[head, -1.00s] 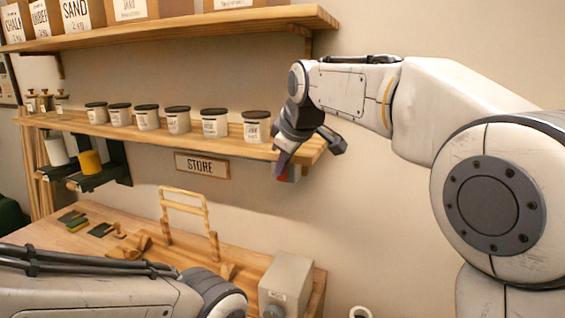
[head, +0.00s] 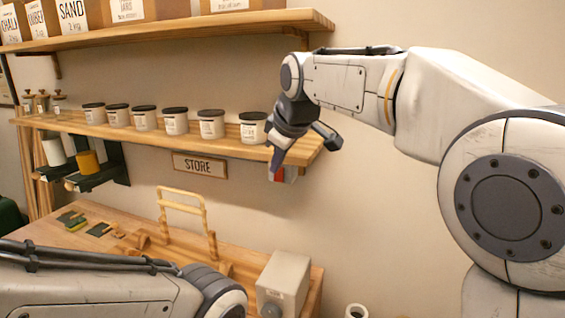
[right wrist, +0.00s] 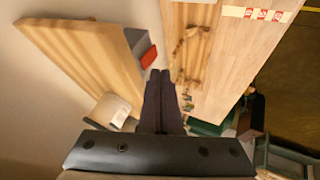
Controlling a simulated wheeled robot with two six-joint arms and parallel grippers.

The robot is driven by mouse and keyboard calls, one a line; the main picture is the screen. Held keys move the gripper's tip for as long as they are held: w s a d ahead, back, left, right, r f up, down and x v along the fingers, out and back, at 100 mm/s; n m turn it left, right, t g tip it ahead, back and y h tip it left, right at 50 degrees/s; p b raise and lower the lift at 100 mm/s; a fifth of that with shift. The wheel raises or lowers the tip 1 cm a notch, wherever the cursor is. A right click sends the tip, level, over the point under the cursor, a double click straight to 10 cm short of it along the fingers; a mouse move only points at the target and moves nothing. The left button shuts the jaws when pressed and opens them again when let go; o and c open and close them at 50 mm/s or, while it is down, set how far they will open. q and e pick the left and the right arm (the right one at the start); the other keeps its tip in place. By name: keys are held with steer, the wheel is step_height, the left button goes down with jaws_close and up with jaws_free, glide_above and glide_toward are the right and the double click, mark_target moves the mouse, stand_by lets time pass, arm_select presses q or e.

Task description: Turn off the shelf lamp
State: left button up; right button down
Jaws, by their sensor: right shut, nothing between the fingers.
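A small grey box with a red part (head: 291,174) hangs under the right end of the lower shelf (head: 230,147). It also shows in the right wrist view, with its red face (right wrist: 149,57) just beyond my fingertips. My right gripper (head: 275,166) is at the box, shut and empty, and partly covers it in the head view. In the right wrist view the closed fingers (right wrist: 160,74) point close beside the red part; I cannot tell whether they touch it. No lamp body shows clearly. My left arm is at the lower left, its gripper out of view.
Several lidded white tubs (head: 211,124) line the lower shelf, the nearest one beside my right gripper. A STORE sign (head: 199,164) is below it. The workbench (head: 120,226) holds a wooden frame (head: 183,205) and a grey box (head: 283,280). The wall right of the shelf is bare.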

steer(key=v, duration=1)
steer(key=shift+a+r+b, duration=0.2)
steer(key=shift+r+b, duration=0.15)
steer(key=shift+r, duration=0.15)
steer(key=s+a+f+m+g+b, duration=0.1)
steer(key=s+f+m+g, duration=0.15)
steer(key=s+f, duration=0.85)
steer(key=s+a+f+m+g+b, duration=0.1)
steer(key=s+f+g+b, duration=0.15)
steer(key=s+f, duration=0.95)
steer(key=s+d+f+g, duration=0.1)
steer(key=s+d+f, duration=0.1)
steer(key=f, duration=0.4)
steer(key=s+d+f+m+h, duration=0.1)
steer(key=s+d+f, duration=0.1)
steer(key=s+f, duration=0.2)
step_height(320, 180, down, 4)
steer(key=shift+d+r+g, duration=0.15)
steer(key=shift+d+g, duration=0.05)
steer(key=shift+g, duration=0.2)
